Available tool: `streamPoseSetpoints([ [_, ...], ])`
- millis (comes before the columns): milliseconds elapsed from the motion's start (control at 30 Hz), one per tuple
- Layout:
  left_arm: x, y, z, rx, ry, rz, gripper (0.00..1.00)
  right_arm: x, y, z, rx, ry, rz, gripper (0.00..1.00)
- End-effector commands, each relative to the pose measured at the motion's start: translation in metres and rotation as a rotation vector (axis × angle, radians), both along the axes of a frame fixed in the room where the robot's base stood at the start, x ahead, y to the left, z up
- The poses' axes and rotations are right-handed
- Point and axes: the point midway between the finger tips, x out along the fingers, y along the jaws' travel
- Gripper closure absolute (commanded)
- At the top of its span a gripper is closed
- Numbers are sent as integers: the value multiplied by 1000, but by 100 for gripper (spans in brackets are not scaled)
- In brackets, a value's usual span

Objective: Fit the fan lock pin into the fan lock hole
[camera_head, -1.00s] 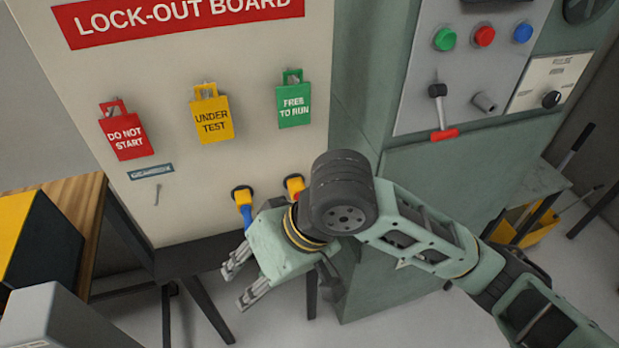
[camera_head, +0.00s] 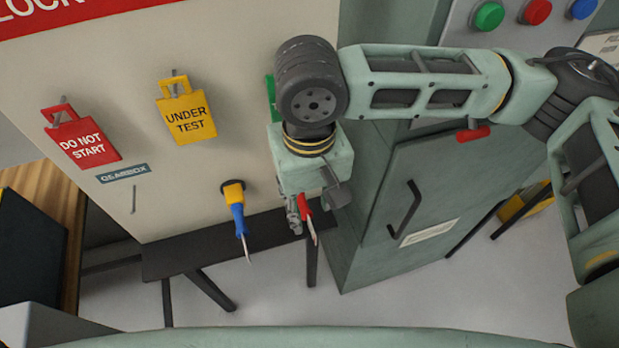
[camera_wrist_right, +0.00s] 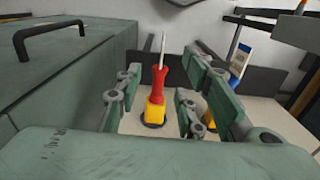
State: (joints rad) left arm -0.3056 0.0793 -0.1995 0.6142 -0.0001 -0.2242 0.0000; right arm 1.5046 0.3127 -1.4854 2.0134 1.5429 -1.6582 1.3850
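Two slim tools with yellow heads are mounted low on the lock-out board, one with a red handle (camera_head: 306,212) and one with a blue handle (camera_head: 238,218), each with a thin metal shaft. I cannot tell whether either is the fan lock pin. No hole labelled for the fan can be made out. My right gripper (camera_head: 300,208) is at the red-handled tool. In the right wrist view, its fingers (camera_wrist_right: 163,92) are open on both sides of the red tool (camera_wrist_right: 159,84), with visible gaps. The blue tool (camera_wrist_right: 237,66) is outside the right finger. My left gripper is not in view.
The board carries a red tag (camera_head: 82,140), a yellow tag (camera_head: 187,115) and a gearbox label (camera_head: 122,173) with a small metal piece (camera_head: 133,199) below. A green cabinet with a handle (camera_head: 405,208) stands right of the gripper. A dark ledge (camera_head: 190,258) runs beneath the board.

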Motion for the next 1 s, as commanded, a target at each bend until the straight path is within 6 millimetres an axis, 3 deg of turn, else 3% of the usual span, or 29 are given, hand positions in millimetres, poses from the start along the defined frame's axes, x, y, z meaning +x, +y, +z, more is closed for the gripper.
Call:
streamPoseSetpoints([
  [100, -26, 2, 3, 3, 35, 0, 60, 0, 0, -18, -1, 2, 1, 65],
  [167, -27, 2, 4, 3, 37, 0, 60, 0, 0, -25, -1, 2, 0, 65],
  [433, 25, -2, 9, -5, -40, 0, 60, 0, 0, -41, 2, -2, 2, 65],
  [633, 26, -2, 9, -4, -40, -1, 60, 0, 0, -42, 2, -2, 2, 65],
  [833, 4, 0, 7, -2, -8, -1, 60, 0, 0, -42, 2, -2, 2, 81],
  [1000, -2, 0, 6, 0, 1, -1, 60, 0, 0, -41, 2, -2, 2, 96],
])
